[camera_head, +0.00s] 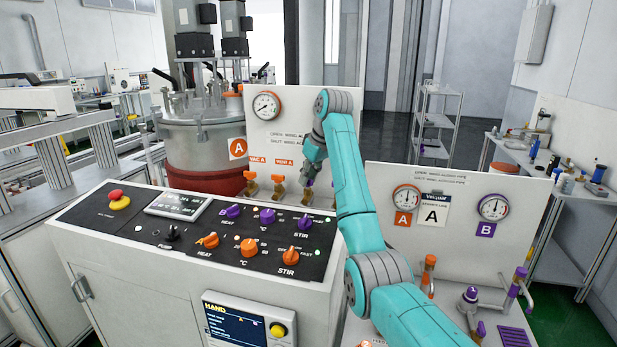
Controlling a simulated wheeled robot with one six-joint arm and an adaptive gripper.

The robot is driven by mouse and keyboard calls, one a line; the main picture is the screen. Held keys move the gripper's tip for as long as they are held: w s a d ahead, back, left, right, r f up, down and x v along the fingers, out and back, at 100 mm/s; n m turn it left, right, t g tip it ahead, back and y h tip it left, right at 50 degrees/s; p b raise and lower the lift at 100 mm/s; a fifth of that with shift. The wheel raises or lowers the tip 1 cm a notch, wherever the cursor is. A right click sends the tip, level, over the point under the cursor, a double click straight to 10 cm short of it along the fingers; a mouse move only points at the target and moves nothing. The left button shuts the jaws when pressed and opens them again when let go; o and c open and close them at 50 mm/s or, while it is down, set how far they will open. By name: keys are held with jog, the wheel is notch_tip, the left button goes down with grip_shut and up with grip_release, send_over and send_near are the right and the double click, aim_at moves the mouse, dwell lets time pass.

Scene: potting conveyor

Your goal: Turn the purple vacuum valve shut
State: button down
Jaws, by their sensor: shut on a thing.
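My gripper (309,178) reaches down at the right part of the white gauge panel behind the console. It is shut on a small valve handle (310,184), of which a bit of purple shows between the fingers. The handle's angle is mostly hidden by the fingers and my turquoise arm. The valve's label is hidden too. To the left stand two orange valves, one under the VAC A label (249,183) and one under the VENT A label (277,187).
The black-topped console (200,268) with purple and orange knobs and a red stop button (118,198) stands in front of the valves. A pressure gauge (266,105) is on the panel. A second panel at right has two gauges and more orange and purple valves (515,289).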

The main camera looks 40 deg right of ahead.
jog(key=c, duration=1)
grip_release()
jog(key=shift+c, duration=0.2)
